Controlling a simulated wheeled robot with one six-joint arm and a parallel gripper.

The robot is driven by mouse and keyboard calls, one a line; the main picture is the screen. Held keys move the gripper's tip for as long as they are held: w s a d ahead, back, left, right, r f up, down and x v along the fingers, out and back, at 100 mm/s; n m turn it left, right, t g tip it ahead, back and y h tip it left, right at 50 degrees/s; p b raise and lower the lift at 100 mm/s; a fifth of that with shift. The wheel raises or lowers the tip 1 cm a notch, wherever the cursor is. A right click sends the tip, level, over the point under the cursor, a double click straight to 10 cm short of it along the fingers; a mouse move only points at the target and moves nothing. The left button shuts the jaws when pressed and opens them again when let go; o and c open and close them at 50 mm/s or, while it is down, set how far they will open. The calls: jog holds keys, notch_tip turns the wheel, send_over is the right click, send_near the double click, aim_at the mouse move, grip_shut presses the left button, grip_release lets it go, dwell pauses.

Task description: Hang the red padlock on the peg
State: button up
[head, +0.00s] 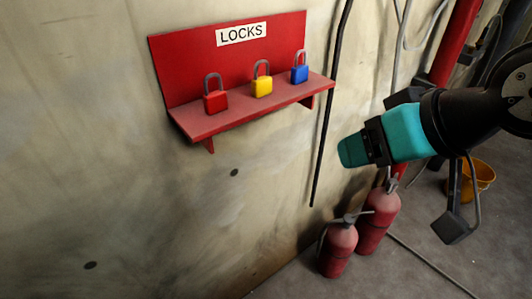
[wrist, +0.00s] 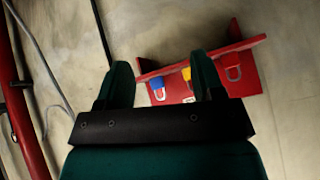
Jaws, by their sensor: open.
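The red padlock (head: 216,101) stands upright at the left end of a red wall shelf (head: 238,118), its grey shackle up. It also shows in the wrist view (wrist: 233,73), to the right of the fingers. My gripper (head: 353,150) is open and empty, in front of and to the right of the shelf, well apart from the red padlock. In the wrist view its two teal fingers (wrist: 163,80) are spread, with the blue padlock seen beyond the gap. I cannot make out a peg for certain in either view.
A yellow padlock (head: 261,87) and a blue padlock (head: 300,74) share the shelf, below a LOCKS sign (head: 241,34). A dark cable (head: 329,110) hangs right of it. Two fire extinguishers (head: 339,249) stand below. Dark round spots (head: 234,172) mark the bare lower wall.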

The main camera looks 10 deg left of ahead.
jog(key=w+a+f+n+t+y+b, duration=0.1)
jog(key=w+a+f+t+b, duration=0.1)
jog(key=a, duration=0.2)
jog(key=w+a+f+t+y+b, duration=0.1)
jog(key=a+t+y+b, duration=0.15)
jog(key=a, duration=0.25)
jog(key=n+t+y+b, duration=0.2)
jog(key=y+b, duration=0.1)
jog(key=y, duration=0.1)
send_near(217, 97)
jog(key=shift+f+p+x, duration=0.2)
jog(key=shift+p+x, duration=0.2)
jog(key=shift+x, duration=1.25)
jog(key=shift+f+p+x, duration=0.2)
jog(key=shift+p+x, duration=0.15)
jog(key=shift+x, duration=1.25)
jog(key=shift+f+p+x, duration=0.2)
jog(key=shift+p+x, duration=0.2)
jog(key=shift+x, duration=1.25)
jog(key=c, duration=0.7)
jog(key=shift+r, duration=0.6)
jog(key=b+v, duration=0.5)
jog(key=v, duration=0.7)
jog(key=shift+r, duration=0.15)
